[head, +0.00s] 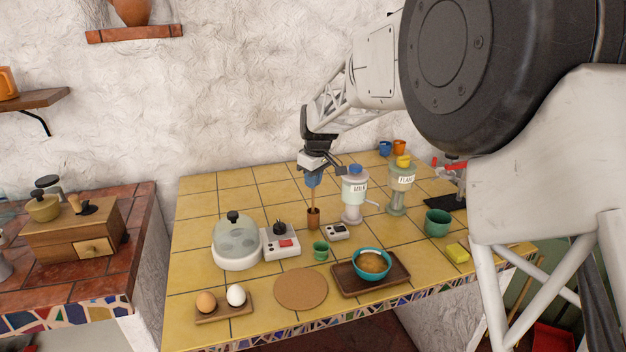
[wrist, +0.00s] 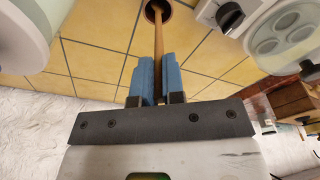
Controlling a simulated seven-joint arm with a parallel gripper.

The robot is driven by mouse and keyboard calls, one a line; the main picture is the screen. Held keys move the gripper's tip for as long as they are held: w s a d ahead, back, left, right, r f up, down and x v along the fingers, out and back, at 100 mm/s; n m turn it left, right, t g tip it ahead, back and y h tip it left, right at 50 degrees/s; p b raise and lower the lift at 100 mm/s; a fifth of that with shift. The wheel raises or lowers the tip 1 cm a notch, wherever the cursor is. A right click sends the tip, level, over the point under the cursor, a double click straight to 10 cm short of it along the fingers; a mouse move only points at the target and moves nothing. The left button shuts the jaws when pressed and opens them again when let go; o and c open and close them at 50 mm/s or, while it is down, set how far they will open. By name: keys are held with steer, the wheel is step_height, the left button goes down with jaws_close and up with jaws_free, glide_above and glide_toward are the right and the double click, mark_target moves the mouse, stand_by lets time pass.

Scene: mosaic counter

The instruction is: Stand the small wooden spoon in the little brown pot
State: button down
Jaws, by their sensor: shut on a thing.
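The small wooden spoon (head: 313,198) hangs upright below my gripper (head: 314,181), which is shut on it with its blue fingers. The little brown pot (head: 313,221) stands on the yellow tiles directly under the spoon. In the head view the spoon's lower end meets the pot's mouth. In the wrist view the spoon (wrist: 158,45) runs from between the blue fingers (wrist: 157,78) up to the pot (wrist: 157,5), where its far end overlaps the dark opening. How deep it sits inside is hidden.
The milk dispenser (head: 354,195) stands close right of the pot. A white device with a red switch (head: 281,243) and the domed egg cooker (head: 235,243) are to the left. A small grey box (head: 336,232) and green cup (head: 321,251) sit in front. Tiles behind are clear.

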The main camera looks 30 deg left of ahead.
steer(key=c, duration=1.1)
jaws_free()
steer(key=shift+c, duration=0.2)
steer(key=shift+r, duration=0.1)
step_height(320, 180, up, 8)
steer(key=shift+d+f, duration=0.2)
steer(key=shift+d, duration=0.25)
steer(key=shift+s, duration=0.1)
